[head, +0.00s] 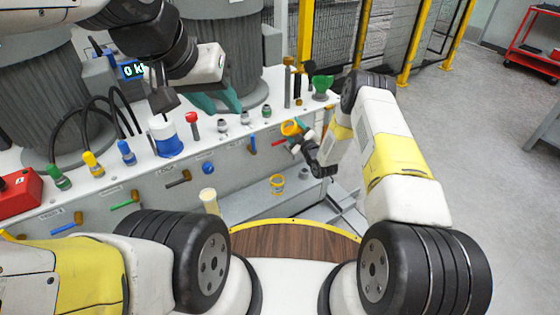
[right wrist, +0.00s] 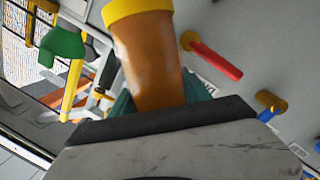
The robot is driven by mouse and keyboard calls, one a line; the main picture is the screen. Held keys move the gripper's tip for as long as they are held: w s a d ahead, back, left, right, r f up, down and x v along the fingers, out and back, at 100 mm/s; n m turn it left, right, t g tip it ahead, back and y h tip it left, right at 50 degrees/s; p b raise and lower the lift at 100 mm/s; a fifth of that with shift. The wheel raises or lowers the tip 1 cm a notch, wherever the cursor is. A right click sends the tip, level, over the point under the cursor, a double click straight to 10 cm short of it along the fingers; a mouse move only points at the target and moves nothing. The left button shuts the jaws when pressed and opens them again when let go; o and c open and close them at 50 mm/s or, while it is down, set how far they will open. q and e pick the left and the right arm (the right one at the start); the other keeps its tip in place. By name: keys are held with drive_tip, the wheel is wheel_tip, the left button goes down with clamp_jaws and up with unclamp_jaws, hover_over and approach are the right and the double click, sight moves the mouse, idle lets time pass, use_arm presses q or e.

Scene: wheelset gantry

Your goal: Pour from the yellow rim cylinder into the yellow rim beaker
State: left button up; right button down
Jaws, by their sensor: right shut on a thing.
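The yellow rim cylinder (head: 290,128) is held by my right gripper (head: 302,138) in front of the bench's upper edge. In the right wrist view the cylinder (right wrist: 150,65) has a yellow rim and an amber-brown body between the teal fingers. The yellow rim beaker (head: 277,185) stands on the lower ledge, below and slightly left of the held cylinder, apart from it. It looks clear with a yellow band; its contents are too small to tell. My left gripper (head: 219,100) is above the bench top at the upper left, teal fingers spread, with nothing visible between them.
The bench front (head: 150,192) carries several coloured valve handles. A blue-and-white container (head: 165,137), a red-knobbed fitting (head: 193,122) and a green funnel-like part (head: 322,85) stand on top. Open floor lies to the right.

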drive_tip(key=shift+n, duration=1)
idle(0.3)
drive_tip(key=shift+r+n+t+p, duration=0.4)
drive_tip(key=shift+r+n+p, duration=0.15)
drive_tip(key=shift+n, duration=0.35)
idle(0.7)
drive_tip(key=shift+f+n+y, duration=0.1)
drive_tip(key=shift+n+y, duration=0.2)
drive_tip(key=shift+y, duration=0.1)
idle(0.5)
